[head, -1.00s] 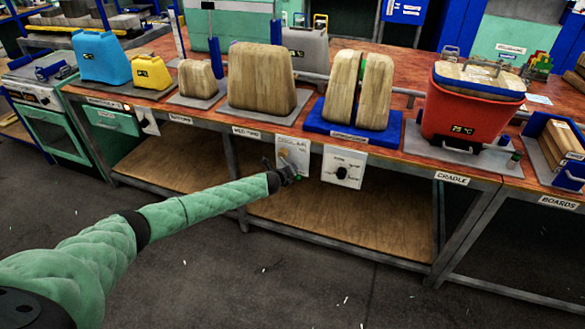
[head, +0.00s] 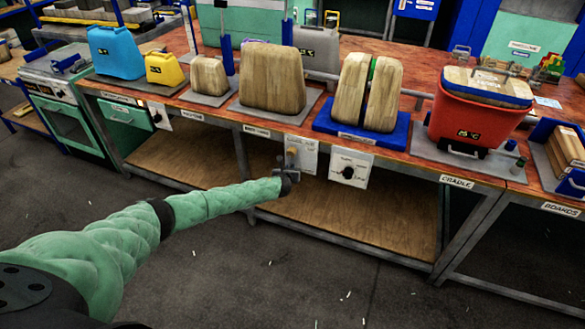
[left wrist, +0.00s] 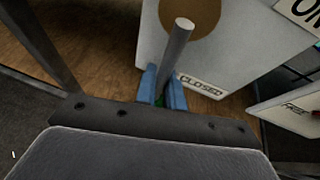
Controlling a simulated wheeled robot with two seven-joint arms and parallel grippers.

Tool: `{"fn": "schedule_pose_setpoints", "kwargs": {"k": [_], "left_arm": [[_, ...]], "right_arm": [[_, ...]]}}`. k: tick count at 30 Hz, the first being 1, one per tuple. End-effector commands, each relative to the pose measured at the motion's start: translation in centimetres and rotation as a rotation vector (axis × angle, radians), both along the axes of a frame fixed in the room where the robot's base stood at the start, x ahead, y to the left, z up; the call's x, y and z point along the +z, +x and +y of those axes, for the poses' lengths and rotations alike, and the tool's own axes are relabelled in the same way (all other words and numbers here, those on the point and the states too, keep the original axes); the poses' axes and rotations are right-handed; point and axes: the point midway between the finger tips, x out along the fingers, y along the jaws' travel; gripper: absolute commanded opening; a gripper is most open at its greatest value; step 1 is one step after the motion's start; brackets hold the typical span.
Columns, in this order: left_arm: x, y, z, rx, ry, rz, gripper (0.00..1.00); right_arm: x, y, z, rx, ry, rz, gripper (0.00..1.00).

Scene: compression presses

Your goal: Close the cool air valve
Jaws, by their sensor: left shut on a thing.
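The cool air valve is on a light grey panel (head: 307,158) on the front of the workbench, with a brass round hub (head: 292,152). The hub also shows at the top of the left wrist view (left wrist: 190,14). A grey rod-like lever (left wrist: 177,48) runs down from the hub area, with a bit of green at its lower end. My left gripper (head: 286,166) is at the panel's lower left. Its blue fingers (left wrist: 162,88) are shut around the lever's lower end, just left of a "CLOSED" label (left wrist: 202,87). My right gripper is not in view.
A second white panel with a black knob (head: 347,172) is just right of the valve. The bench top above holds wooden blocks (head: 272,80) and a red container (head: 475,115).

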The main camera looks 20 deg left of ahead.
Motion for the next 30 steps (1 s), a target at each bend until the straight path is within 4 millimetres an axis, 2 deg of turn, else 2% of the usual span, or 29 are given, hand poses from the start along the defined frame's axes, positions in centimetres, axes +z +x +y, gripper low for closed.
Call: {"fn": "schedule_pose_setpoints", "kwargs": {"k": [7,20,21,24,30], "left_arm": [[-0.2,-0.1,0.4,0.000,0.055,0.000,0.00],[-0.2,-0.1,0.6,0.000,0.065,0.000,0.00],[-0.2,-0.1,0.6,0.000,0.065,0.000,0.14],[-0.2,-0.1,0.6,0.000,0.065,0.000,0.32],[-0.1,0.0,0.5,0.000,0.064,-0.002,0.32]], "right_arm": [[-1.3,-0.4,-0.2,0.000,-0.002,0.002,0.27],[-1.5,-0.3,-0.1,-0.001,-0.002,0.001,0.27],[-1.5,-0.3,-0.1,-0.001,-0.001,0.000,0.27],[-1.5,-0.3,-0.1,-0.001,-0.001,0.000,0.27],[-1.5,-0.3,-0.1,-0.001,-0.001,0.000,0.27]]}}
